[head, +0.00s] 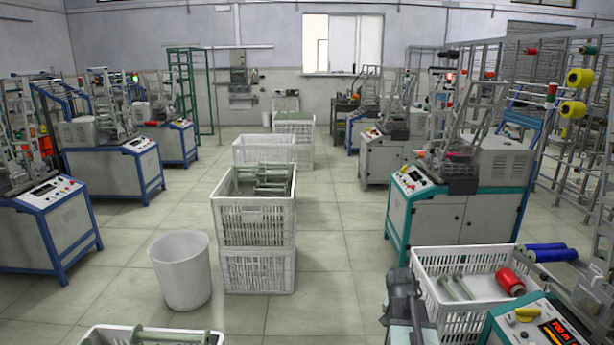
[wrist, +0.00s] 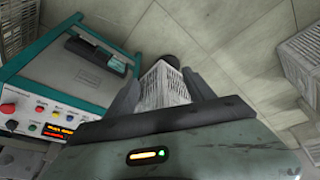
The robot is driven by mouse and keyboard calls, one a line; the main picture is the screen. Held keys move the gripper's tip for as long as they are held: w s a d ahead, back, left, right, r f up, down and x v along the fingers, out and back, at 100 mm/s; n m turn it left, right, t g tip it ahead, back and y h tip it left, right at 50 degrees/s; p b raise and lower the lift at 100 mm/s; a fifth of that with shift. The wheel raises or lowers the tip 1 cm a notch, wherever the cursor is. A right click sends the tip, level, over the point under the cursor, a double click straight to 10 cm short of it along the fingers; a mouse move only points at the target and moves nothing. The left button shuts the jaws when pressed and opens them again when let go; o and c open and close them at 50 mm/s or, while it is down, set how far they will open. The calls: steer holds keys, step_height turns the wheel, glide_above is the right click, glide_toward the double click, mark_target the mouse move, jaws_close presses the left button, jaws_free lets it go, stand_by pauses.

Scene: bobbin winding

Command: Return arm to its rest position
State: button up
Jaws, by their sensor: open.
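My gripper (wrist: 162,77) shows in the wrist view with its two dark fingers spread apart and nothing held between them. Beyond the fingers, a white slatted crate (wrist: 165,90) shows in the gap, some way off. In the head view, what looks like part of my arm (head: 403,295) is low at the centre right, beside a white crate (head: 460,322) holding green bobbins (head: 463,287) and a red spool (head: 510,281). I cannot make out the fingertips in the head view.
A teal-framed machine (head: 465,215) stands at right; a control panel (wrist: 40,120) shows left in the wrist view. Stacked white crates (head: 255,222) and a white bin (head: 180,270) stand in the middle. Blue-framed machines (head: 55,235) line the left. Floor right of the stack is clear.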

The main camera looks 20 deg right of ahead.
steer(key=w+a+n+y, duration=0.2)
steer(key=a+n, duration=0.4)
steer(key=a, duration=1.8)
steer(key=s+a+f+n+g+y, duration=0.1)
steer(key=s+a+f+n+g, duration=0.1)
steer(key=s+a+n, duration=0.35)
step_height(320, 180, up, 13)
steer(key=a+m+p, duration=0.1)
steer(key=a+p, duration=0.1)
steer(key=p, duration=1)
steer(key=shift+s+r+p, duration=0.15)
steer(key=shift+r+p, duration=0.05)
steer(key=shift+p, duration=0.2)
steer(key=shift+c, duration=0.3)
